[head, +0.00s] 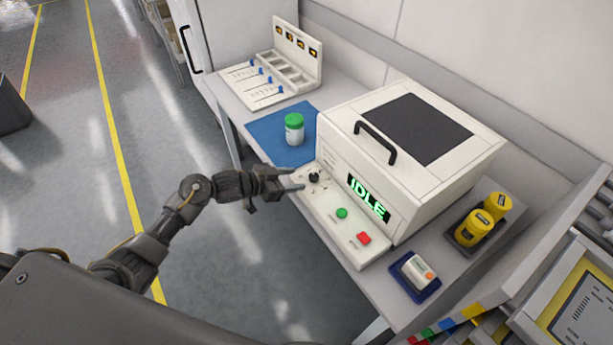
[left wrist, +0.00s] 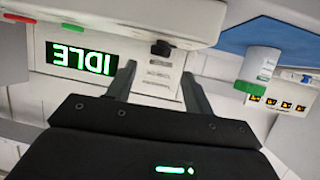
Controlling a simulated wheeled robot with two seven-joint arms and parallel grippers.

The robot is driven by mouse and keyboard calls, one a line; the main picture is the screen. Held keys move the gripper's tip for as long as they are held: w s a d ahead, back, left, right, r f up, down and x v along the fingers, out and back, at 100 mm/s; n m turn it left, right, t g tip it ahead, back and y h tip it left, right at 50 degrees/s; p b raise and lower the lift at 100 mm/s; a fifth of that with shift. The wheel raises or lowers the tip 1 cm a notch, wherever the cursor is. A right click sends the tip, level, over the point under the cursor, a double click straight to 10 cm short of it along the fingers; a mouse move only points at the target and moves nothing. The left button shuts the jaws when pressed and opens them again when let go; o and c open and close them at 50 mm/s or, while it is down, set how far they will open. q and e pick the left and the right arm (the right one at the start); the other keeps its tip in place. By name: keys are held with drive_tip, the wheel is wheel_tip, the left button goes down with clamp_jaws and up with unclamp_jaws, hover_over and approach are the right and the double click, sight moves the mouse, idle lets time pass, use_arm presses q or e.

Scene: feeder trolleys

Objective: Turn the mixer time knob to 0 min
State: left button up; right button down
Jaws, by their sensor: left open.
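The mixer (head: 400,165) is a white box with a dark top window, a black handle and a green "IDLE" display (head: 368,198). Its black time knob (head: 314,177) sits at the left end of the front control ledge. The knob also shows in the left wrist view (left wrist: 161,48), where the scene is upside down. My left gripper (head: 297,181) is open just left of the knob. In the left wrist view, its two fingers (left wrist: 159,76) are spread on either side of the knob's line, and the knob looks clear of both. The knob's setting is too small to read.
A green button (head: 342,213) and a red button (head: 364,238) share the ledge. A green-lidded jar (head: 294,130) stands on a blue mat (head: 262,137). Yellow containers (head: 473,227) and a small device on a blue tray (head: 404,285) lie right. Open floor lies left.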

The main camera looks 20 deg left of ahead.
sight(311, 177)
use_arm(q)
drive_tip(key=shift+x, duration=2.75)
drive_tip(key=shift+c, duration=0.4)
drive_tip(key=c, duration=0.9)
drive_tip(key=o, duration=1)
